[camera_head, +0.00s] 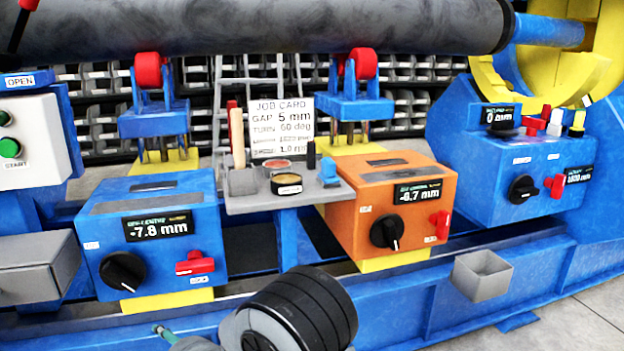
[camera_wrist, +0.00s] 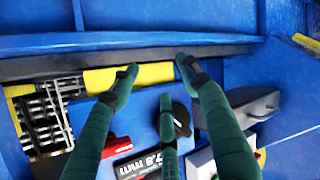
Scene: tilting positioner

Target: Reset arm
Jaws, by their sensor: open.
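My gripper (camera_wrist: 158,70) shows in the wrist view as three green fingers with dark pads, spread apart with nothing held between them. Behind them is the blue left unit (camera_wrist: 140,132) with its -7.8 mm display (camera_wrist: 138,165) and black knob (camera_wrist: 181,116), partly hidden by the fingers. In the head view a green fingertip of my gripper (camera_head: 175,338) shows at the bottom edge, below and in front of the blue left unit (camera_head: 150,225). My dark round wrist link covers the bottom middle. The rest of the gripper is out of that view.
Between the units, a grey shelf (camera_head: 250,202) bears tools, tins and a job card (camera_head: 282,125). A grey open box (camera_head: 482,275) sits at the front rail. A large dark pipe (camera_head: 250,25) spans above.

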